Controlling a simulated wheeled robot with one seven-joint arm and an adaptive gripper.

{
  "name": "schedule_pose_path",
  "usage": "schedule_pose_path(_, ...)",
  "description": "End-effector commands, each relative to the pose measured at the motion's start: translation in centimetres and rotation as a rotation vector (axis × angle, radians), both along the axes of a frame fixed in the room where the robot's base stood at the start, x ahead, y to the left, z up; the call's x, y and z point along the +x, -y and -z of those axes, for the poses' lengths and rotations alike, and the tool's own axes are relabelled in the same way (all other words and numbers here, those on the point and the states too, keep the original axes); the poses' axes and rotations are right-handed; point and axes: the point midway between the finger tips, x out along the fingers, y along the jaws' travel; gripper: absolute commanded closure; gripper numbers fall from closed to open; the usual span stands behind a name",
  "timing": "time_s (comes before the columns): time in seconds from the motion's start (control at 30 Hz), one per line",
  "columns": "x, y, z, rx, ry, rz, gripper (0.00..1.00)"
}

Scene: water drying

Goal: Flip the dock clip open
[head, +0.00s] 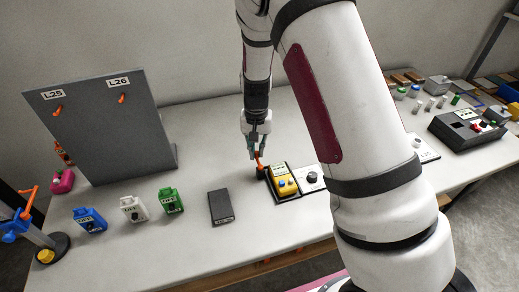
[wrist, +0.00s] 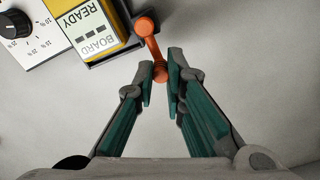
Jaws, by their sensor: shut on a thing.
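The orange dock clip (wrist: 150,45) shows in the wrist view as a short bar with a round knob at each end. It sits beside the black dock, which holds the yellow device (wrist: 88,28) labelled READY and BOARD. My gripper (wrist: 160,85) has its teal-padded fingers closed around the clip's near knob. In the head view my gripper (head: 257,154) is at the dock's left side, pointing down, with the orange clip (head: 260,166) at its fingertips. The yellow device (head: 283,182) lies in the dock (head: 297,194) on the table.
A white dial box (head: 311,178) adjoins the dock on the right. A dark grey block (head: 221,207) and green (head: 170,201), white (head: 133,209) and blue (head: 90,220) devices stand to the left. A grey panel (head: 95,125) with orange hooks stands behind. The table between block and dock is clear.

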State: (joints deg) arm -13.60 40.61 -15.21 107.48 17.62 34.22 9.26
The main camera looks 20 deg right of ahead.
Motion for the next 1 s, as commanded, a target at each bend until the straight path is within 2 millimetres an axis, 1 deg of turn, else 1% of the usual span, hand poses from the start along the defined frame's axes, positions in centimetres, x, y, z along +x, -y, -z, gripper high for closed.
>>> schedule_pose_path(0.27, 0.1, -0.2, -0.1, 0.001, 0.003, -0.011, 1.00)
schedule_pose_path(0.3, 0.1, -0.2, -0.1, 0.001, 0.003, -0.010, 0.80)
schedule_pose_path(0.37, 0.1, -0.2, -0.1, 0.001, 0.002, -0.010, 0.68)
schedule_pose_path(0.67, 0.0, -0.1, -0.1, 0.001, 0.001, -0.008, 0.68)
schedule_pose_path(0.77, 0.1, -0.1, -0.6, 0.001, 0.002, -0.007, 0.68)
schedule_pose_path(0.87, 0.1, -0.1, -1.8, 0.001, 0.005, -0.008, 0.68)
schedule_pose_path(1.0, 0.2, -0.2, -4.5, 0.002, 0.006, -0.008, 0.68)
